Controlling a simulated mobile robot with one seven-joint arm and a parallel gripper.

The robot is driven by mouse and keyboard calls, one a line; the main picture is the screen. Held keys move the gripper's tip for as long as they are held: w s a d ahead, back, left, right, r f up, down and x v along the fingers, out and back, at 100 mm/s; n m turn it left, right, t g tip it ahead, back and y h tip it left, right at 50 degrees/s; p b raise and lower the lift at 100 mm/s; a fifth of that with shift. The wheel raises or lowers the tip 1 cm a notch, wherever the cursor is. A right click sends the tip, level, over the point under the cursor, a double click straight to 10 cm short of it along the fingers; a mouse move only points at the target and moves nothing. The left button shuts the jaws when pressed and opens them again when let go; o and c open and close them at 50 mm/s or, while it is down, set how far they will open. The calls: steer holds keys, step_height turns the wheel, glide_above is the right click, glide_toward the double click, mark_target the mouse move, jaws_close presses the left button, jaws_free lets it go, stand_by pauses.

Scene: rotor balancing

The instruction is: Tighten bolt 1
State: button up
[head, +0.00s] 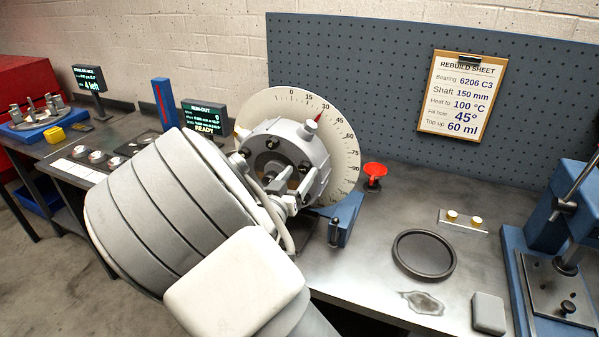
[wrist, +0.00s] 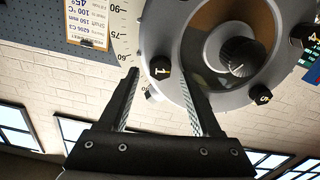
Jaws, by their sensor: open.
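The grey round hub (head: 283,145) stands in front of a white degree dial (head: 343,147) on the bench. Bolt 1 (wrist: 160,67), a black head with a yellow 1, sits on the hub's face in the wrist view. My gripper (wrist: 160,76) is open, with its two fingertips on either side of bolt 1. I cannot tell whether either finger touches it. In the head view my gripper (head: 291,188) is at the lower part of the hub, and my arm hides part of that area.
Other black bolts (wrist: 260,95) and a larger central knob (wrist: 241,57) are close by on the hub. The run-out display (head: 204,117) reads READY.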

steer(key=shift+w+d, duration=0.15)
steer(key=shift+w, duration=0.25)
steer(key=shift+c, duration=0.3)
jaws_close()
steer(key=shift+f+b, duration=0.1)
steer(key=shift+b, duration=0.2)
